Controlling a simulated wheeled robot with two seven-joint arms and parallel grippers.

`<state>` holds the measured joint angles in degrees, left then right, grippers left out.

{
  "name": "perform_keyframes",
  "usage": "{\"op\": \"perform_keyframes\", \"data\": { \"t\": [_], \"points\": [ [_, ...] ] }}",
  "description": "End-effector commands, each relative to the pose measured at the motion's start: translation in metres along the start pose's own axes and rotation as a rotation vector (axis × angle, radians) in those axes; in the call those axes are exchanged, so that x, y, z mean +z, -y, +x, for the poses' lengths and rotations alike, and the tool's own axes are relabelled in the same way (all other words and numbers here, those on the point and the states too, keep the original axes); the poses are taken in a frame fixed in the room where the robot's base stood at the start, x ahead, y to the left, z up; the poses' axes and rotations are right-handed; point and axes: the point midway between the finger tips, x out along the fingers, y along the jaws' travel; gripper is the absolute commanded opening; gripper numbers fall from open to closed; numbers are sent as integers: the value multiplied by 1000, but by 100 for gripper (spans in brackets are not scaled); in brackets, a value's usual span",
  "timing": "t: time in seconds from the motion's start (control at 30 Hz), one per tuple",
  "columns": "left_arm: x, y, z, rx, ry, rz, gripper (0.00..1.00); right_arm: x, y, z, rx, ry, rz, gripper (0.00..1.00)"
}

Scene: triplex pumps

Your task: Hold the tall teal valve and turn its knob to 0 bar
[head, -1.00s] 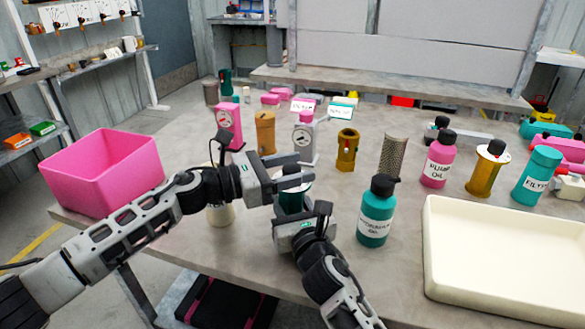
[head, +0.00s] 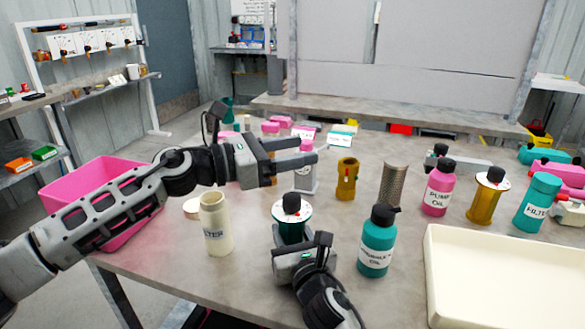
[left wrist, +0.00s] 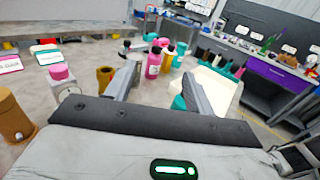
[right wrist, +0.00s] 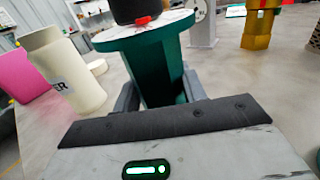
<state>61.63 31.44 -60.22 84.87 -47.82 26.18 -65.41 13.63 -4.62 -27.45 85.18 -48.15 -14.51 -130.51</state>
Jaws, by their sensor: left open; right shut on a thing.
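The tall teal valve (head: 291,228) stands upright near the table's front edge, with a white dial disc and a black knob (head: 292,203) on top. My right gripper (head: 298,252) is shut on its body from the front; the right wrist view shows the teal body (right wrist: 150,72) between the fingers and a red mark under the black knob (right wrist: 135,10). The dial numbers are too small to read. My left gripper (head: 312,150) is open and empty, above and behind the valve, clear of the knob; its fingers also show in the left wrist view (left wrist: 160,85).
A cream filter bottle (head: 215,228) stands left of the valve, a teal oil bottle (head: 377,245) right of it. A cream tray (head: 500,290) fills the right front. A pink bin (head: 85,195) is at left. A brass valve (head: 346,178) and a grey-pink pump (head: 305,178) stand behind.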

Motion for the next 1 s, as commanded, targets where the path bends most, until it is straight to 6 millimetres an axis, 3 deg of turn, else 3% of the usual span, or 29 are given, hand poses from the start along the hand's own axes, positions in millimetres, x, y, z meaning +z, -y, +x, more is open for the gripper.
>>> {"op": "perform_keyframes", "data": {
  "t": [0.37,0.57,0.8,1.0],
  "points": [
    [1,1,0,1,0,-1,53,-1,0,0,0,-2,1,7],
    [-20,14,-10,13,12,-22,53,-1,0,0,-1,-2,1,7],
    [-59,32,-51,115,32,-36,53,-1,0,0,-1,-2,1,7],
    [-82,37,-91,235,19,-20,53,-1,0,0,-1,-2,1,7]
  ]
}}
